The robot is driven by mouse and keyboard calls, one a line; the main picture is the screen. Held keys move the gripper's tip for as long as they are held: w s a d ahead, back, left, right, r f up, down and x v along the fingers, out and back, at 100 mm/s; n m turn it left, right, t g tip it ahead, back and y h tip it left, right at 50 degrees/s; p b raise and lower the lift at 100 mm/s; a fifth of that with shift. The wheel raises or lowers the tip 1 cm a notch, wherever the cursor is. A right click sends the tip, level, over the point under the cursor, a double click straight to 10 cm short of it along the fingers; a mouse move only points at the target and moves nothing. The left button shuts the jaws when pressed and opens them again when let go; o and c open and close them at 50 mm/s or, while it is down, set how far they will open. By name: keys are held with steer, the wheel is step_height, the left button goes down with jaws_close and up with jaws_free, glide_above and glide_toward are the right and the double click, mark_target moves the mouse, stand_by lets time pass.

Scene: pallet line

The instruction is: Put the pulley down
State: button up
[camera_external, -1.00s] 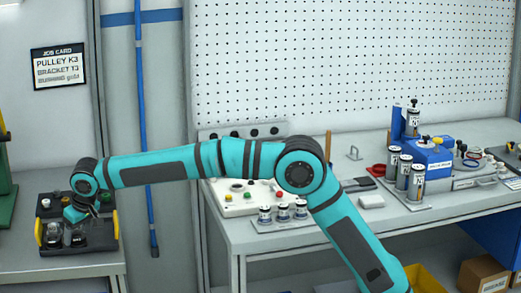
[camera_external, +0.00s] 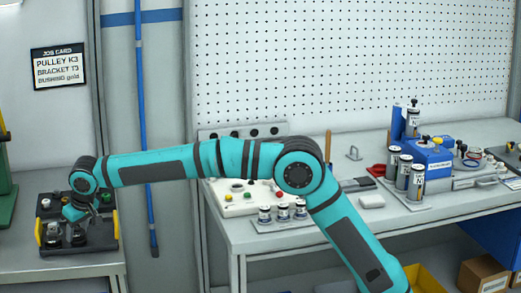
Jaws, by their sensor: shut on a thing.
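My gripper (camera_external: 74,218) is at the far left, pointing down over a dark tray (camera_external: 80,249) with yellow handles on the left bench. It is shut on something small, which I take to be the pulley. The pulley's outline is too small and too hidden by the gripper to make out, and I cannot tell whether it touches the tray. A job card (camera_external: 59,66) on the wall reads "PULLEY K3, BRACKET T3, BUSHING gold".
A blue pole (camera_external: 146,130) stands right of the left bench. The right workbench (camera_external: 345,222) holds a white button panel (camera_external: 237,206), several cylinders and a blue box (camera_external: 428,160). A green machine part (camera_external: 6,190) stands at the left edge.

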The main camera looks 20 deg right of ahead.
mark_target(71, 238)
step_height(71, 238, up, 9)
steer(key=shift+f, duration=0.15)
steer(key=w+d+r+m+t+h, duration=0.2)
steer(key=w+d+m, duration=0.7)
steer(key=w+d, duration=1.95)
steer(key=w+d+m+g+h, duration=0.1)
steer(key=w+d+m, duration=0.15)
steer(key=d, duration=1.05)
steer(key=w+d+m+h, duration=0.2)
steer(key=d+m, duration=0.2)
steer(key=d, duration=1)
steer(key=w+d+m+g+h, duration=0.1)
steer(key=w+d+m, duration=0.15)
steer(key=d, duration=1.05)
steer(key=shift+s+d+f, duration=0.1)
steer(key=shift+s+f, duration=0.05)
steer(key=shift+f, duration=4.95)
